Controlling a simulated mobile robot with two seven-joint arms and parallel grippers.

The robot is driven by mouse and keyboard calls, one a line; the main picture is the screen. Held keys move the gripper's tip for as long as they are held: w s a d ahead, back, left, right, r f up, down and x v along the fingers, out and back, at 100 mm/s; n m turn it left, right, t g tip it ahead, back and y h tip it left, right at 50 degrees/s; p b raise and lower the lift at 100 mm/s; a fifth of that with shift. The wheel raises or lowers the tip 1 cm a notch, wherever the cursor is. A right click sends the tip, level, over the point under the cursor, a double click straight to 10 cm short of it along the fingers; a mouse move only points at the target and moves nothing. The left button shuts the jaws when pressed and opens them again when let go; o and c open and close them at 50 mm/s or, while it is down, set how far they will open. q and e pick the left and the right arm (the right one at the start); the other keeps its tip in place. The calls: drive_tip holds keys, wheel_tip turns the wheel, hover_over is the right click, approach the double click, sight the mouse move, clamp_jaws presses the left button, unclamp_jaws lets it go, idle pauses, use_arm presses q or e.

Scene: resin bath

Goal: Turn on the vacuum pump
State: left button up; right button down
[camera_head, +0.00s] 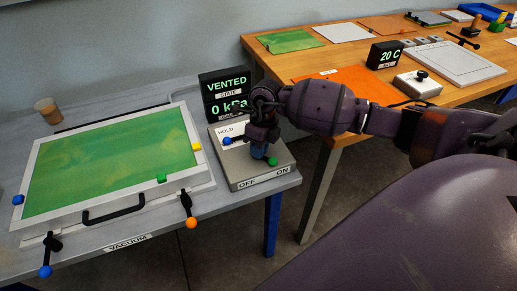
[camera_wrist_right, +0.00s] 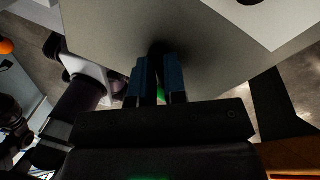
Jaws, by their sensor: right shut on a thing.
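The vacuum pump's grey control box (camera_head: 238,174) stands at the right end of the grey bench, with OFF at its front left and ON at its front right. A lever with a green knob (camera_head: 272,161) is on its top, with the knob nearer the ON side. My right gripper (camera_head: 261,151) is over the box, shut on this lever. In the right wrist view its fingers (camera_wrist_right: 158,82) close around the dark lever, and a bit of green shows between them. The fingers hide most of the lever. My left gripper is not in view.
A display (camera_head: 226,95) behind the box reads VENTED and 0 kPa. A blue knob (camera_head: 227,141) is by the HOLD label. A green-topped chamber (camera_head: 115,160) with several coloured knobs fills the bench to the left. A wooden table (camera_head: 350,62) with another display (camera_head: 385,55) is at right.

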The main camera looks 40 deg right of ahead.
drive_tip(key=c, duration=1.2)
unclamp_jaws()
drive_tip(key=shift+o, duration=0.2)
drive_tip(key=shift+r, duration=0.15)
wheel_tip(320, 180, up, 10)
drive_tip(key=d+p, duration=0.1)
drive_tip(key=d, duration=0.1)
drive_tip(key=shift+w+r, duration=0.2)
drive_tip(key=shift+w, duration=0.25)
